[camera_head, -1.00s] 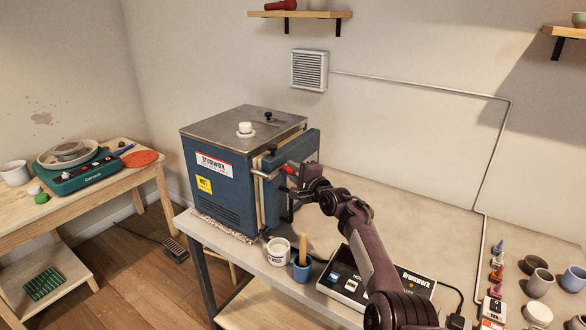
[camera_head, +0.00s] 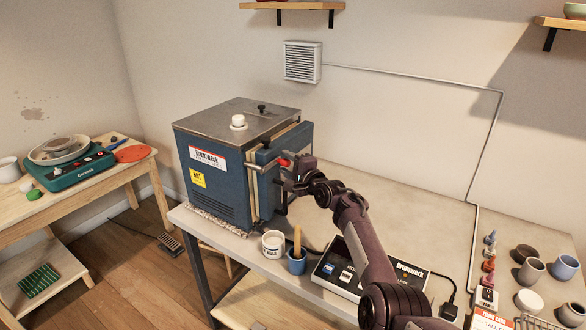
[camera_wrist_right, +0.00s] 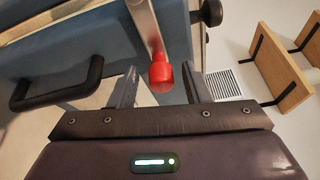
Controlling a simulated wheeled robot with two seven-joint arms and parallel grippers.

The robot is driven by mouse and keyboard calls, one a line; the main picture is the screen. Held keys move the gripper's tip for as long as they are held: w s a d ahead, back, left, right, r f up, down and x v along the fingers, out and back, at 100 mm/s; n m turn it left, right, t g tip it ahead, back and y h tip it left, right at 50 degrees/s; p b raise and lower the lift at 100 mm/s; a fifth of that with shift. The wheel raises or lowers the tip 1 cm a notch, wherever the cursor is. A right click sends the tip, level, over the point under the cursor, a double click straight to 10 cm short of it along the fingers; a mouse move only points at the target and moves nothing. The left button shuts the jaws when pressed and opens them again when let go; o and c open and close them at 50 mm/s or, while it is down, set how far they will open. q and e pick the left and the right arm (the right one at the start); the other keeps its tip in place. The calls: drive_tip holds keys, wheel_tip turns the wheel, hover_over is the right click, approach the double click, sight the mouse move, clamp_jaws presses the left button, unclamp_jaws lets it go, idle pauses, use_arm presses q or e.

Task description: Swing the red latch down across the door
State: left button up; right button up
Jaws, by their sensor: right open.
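The blue kiln (camera_head: 230,198) stands on the bench, its blue door panel (camera_head: 296,138) on the right side closed or nearly closed. The latch is a metal bar with a red grip (camera_head: 284,162); it reaches across the edge by the door. In the right wrist view the red grip (camera_wrist_right: 161,76) sits between the fingers of my right gripper (camera_wrist_right: 160,90), with gaps on both sides. My right gripper (camera_head: 296,170) is open and holds nothing. It partly hides the door. My left gripper is not in view.
A white cup (camera_head: 273,244) and a blue cup (camera_head: 297,262) with a wooden tool stand before the kiln. A controller box (camera_head: 340,271) lies by my right arm. A black door handle (camera_wrist_right: 55,95) is beside the gripper. Bare bench (camera_head: 410,215) extends right.

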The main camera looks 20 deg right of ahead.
drive_tip(key=v, duration=0.7)
drive_tip(key=shift+s+b, duration=0.3)
drive_tip(key=shift+s, duration=0.05)
drive_tip(key=shift+d, duration=0.1)
